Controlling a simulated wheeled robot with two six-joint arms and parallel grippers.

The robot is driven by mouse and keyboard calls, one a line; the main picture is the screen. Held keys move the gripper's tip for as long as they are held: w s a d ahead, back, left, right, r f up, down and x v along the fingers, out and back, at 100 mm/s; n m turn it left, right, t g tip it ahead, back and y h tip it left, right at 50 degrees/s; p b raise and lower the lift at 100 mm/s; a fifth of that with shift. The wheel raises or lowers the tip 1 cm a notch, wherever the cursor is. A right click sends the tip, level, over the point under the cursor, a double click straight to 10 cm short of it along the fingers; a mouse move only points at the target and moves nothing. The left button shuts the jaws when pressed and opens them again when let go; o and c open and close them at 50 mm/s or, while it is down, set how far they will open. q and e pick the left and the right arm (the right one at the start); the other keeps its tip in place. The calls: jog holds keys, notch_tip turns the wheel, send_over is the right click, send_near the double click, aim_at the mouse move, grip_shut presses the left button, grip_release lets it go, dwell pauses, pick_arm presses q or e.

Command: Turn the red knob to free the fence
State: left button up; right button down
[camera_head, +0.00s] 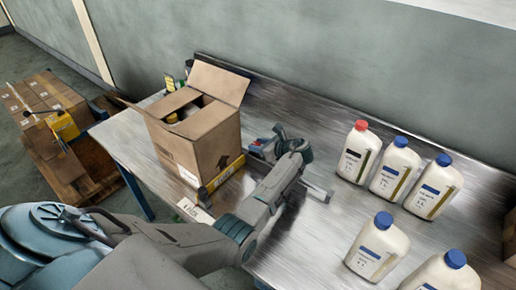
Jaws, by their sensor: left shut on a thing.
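My left arm reaches in from the lower left, and its gripper (266,148) is at the right side of the open cardboard box. The gripper is shut on a small part with red and blue on it, which I take to be the red knob (258,142); the fingers hide most of it. A low yellow and black edge, likely the fence (226,174), runs along the foot of the box, close to the gripper. Its link to the knob is hidden. My right gripper is not in view.
The open cardboard box (195,140) stands on the metal table (290,110). Several white bottles with blue caps and a bottle with a red cap (357,153) stand on the right. A pallet with cartons (45,105) is on the floor at far left. The table behind the gripper is clear.

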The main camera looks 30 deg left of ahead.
pick_arm(q)
jog(key=n+g+b, duration=0.4)
jog(key=b, duration=0.1)
jog(key=n+g+b, duration=0.2)
jog(key=g, duration=0.1)
jog(key=shift+w+f+h+b, duration=0.25)
jog(key=shift+w+h+b, duration=0.15)
jog(key=shift+r+n+g+b, duration=0.1)
jog(key=shift+n+g+b, duration=0.3)
jog(key=shift+b, duration=0.25)
jog(key=shift+n+g+h+b, duration=0.4)
jog(key=shift+h+b, duration=0.1)
jog(key=shift+b, duration=0.2)
jog(key=shift+r, duration=0.1)
jog(key=shift+b, duration=0.35)
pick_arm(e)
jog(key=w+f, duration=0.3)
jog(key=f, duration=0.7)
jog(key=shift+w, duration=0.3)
pick_arm(q)
jog(key=o, duration=1)
jog(key=shift+w+a, duration=0.1)
jog(key=shift+c, duration=0.2)
